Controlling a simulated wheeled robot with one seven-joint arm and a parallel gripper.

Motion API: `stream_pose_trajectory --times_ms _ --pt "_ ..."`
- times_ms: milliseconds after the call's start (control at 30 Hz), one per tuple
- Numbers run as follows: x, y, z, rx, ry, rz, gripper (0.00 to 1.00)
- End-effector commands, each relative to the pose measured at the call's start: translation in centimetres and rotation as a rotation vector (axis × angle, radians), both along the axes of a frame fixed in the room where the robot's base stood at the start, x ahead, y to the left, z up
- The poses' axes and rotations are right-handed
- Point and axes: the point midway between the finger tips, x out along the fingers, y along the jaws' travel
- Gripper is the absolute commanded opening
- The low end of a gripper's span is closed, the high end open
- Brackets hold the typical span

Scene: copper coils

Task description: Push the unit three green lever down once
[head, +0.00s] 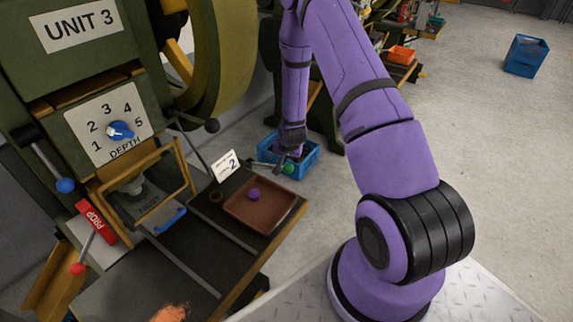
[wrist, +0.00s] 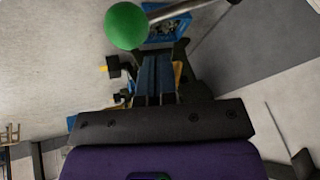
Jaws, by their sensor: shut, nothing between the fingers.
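The unit three machine (head: 77,25) stands at the left in the head view, with its number sign at the top. The green lever's round knob (head: 288,169) shows beyond the brown tray, in front of a blue crate. In the wrist view the green knob (wrist: 125,26) is large near the top, with its metal rod running off to the upper right. My gripper (head: 281,160) is shut and empty, pointing down close beside the knob. In the wrist view my gripper's fingers (wrist: 158,55) lie just below the knob and rod. I cannot tell whether they touch.
A brown tray (head: 285,215) holds a purple ball (head: 253,195); a small card (head: 225,165) stands behind it. A blue crate (head: 304,163) is on the floor below my gripper. Blue (head: 65,185), red (head: 78,269) and black (head: 211,125) knobs stick out of the machine.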

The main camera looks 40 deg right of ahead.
Motion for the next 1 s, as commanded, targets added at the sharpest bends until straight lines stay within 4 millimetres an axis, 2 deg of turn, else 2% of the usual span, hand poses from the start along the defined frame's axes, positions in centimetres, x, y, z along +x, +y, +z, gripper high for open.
stream_pose_trajectory --times_ms 533,1000 --pt "0.2 0.1 0.7 0.000 0.000 0.000 0.00" --pt "1.6 0.6 4.4 0.000 -0.001 0.000 0.00"
